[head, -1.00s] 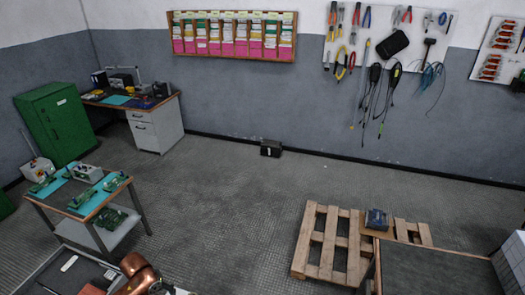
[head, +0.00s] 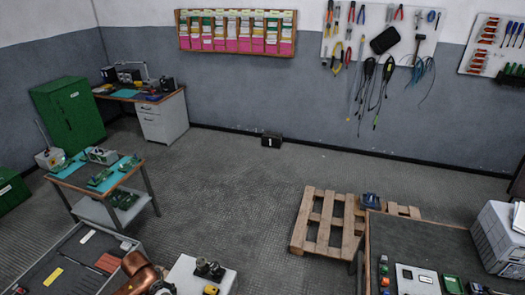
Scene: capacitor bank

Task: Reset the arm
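A copper-coloured part of my arm (head: 141,270) shows at the bottom edge, left of centre, over the grey bench. A small grey and dark part beside it is cut off by the frame. No gripper fingers show at either side, so I cannot see what my grippers hold. My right arm is out of view.
A grey bench (head: 45,283) and a white surface (head: 183,272) with dark round parts lie at the bottom left. A pallet (head: 312,222) lies behind. The middle floor is clear.

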